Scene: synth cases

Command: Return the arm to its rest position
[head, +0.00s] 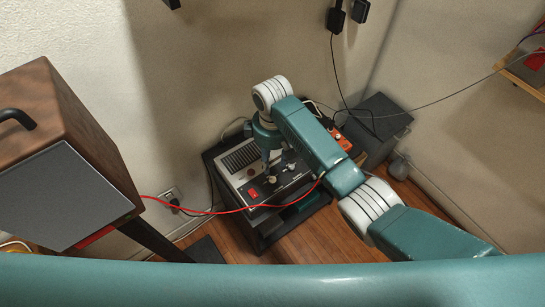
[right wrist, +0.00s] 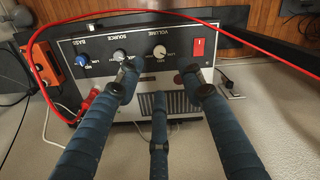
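My right arm (head: 315,140) reaches in from the lower right in the head view. Its right gripper (head: 268,158) hangs over an amplifier (head: 238,160) with a grey top and a dark front. In the right wrist view, the blue fingers of my right gripper (right wrist: 160,76) are spread apart with nothing held between them. They point at the amplifier's panel (right wrist: 215,82). The source knob (right wrist: 119,55) is close to the left fingertip; I cannot tell whether they touch. The volume knob (right wrist: 160,52) and red switch (right wrist: 199,47) also show. My left gripper is not in view.
A wooden cabinet (head: 75,120) stands at the left. An orange box (head: 341,139) and dark box (head: 378,122) sit behind the arm. A shelf (head: 525,75) is at the right.

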